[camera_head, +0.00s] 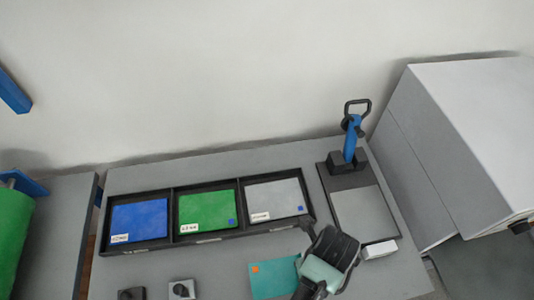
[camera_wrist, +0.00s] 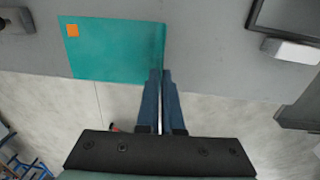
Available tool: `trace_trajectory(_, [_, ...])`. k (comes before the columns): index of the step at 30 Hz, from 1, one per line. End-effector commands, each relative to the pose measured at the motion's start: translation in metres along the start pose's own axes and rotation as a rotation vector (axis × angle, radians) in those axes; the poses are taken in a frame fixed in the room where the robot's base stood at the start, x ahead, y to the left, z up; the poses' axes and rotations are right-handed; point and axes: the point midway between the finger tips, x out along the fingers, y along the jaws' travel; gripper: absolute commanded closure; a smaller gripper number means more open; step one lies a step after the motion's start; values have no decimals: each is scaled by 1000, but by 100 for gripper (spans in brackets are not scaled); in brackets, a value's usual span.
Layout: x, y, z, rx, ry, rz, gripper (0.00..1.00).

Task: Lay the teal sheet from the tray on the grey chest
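The teal sheet (camera_head: 268,281) has a small orange square near one corner. In the wrist view the sheet (camera_wrist: 115,52) spreads left of the fingers, over the bench's front edge. A narrow darker strip runs along its right edge. My gripper (camera_wrist: 161,74) has its two blue fingers close together at that edge and looks shut on it. In the head view my gripper (camera_head: 303,262) is at the sheet's right side, its fingertips mostly hidden. The grey chest (camera_head: 452,145) stands at the right with a light, flat top.
A black tray (camera_head: 174,215) holds blue, green and grey sheets in three compartments. Right of it stands a dark-framed plate (camera_head: 364,215) with a blue-handled clamp (camera_head: 351,137). A small white block (camera_head: 379,249) and dark fixtures (camera_head: 181,289) sit near the front.

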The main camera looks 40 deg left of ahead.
Motion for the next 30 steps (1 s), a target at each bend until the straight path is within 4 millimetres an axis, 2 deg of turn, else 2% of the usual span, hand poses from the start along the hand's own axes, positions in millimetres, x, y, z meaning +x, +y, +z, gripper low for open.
trace_trajectory(7, [6, 0, 0, 12, 1, 1, 100])
trace_trajectory(15, [51, -3, -1, 11, 2, 1, 100])
trace_trajectory(20, [64, -4, 0, 11, 1, 1, 100])
trace_trajectory(27, [95, -6, 0, 10, 1, 1, 100])
trace_trajectory(30, [100, -6, 0, 10, 0, 0, 100])
